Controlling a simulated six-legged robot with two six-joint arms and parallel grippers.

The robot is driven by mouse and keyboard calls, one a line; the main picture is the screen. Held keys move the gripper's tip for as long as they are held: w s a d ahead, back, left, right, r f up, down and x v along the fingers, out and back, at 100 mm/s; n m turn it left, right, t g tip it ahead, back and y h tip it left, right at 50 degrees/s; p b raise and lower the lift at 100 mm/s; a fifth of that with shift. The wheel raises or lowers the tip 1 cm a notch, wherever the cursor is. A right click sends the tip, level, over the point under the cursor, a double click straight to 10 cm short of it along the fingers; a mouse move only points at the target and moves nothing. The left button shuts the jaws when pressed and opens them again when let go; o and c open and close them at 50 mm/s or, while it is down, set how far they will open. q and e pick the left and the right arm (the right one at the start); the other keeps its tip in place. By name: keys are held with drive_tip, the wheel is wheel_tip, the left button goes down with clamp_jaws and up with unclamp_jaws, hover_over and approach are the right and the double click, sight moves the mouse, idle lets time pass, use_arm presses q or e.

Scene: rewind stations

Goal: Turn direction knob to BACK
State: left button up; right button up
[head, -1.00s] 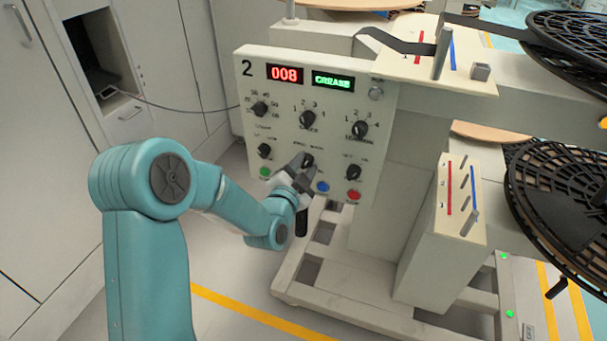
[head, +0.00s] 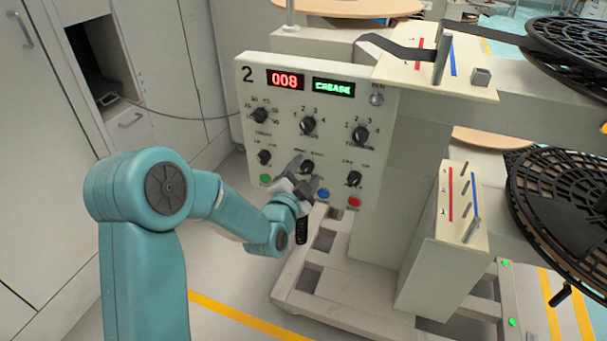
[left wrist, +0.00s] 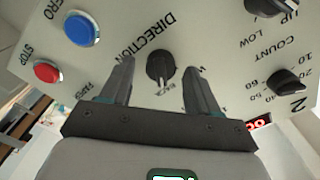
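The direction knob (head: 307,167) is a black knob on the grey control panel (head: 382,150), in the middle of its lower row. My left gripper (head: 306,171) is at this knob, one finger on each side. In the left wrist view the knob (left wrist: 160,66) stands between the spread fingers of my left gripper (left wrist: 157,63), with gaps on both sides. The upside-down word DIRECTION shows beside it. A pale mark on the knob points down in that view, towards small print that I cannot read surely. My right gripper is not in view.
A blue button (head: 323,194), a red button (head: 354,202) and a green button (head: 265,179) lie close below the lower knobs. Another knob (head: 354,179) is to the right. Black reels (head: 560,215) stand at the right. The floor left of the station is clear.

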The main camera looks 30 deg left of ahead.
use_arm(q)
drive_tip(key=b+v, duration=1.6)
drive_tip(key=shift+d, duration=0.2)
drive_tip(key=shift+s, duration=0.15)
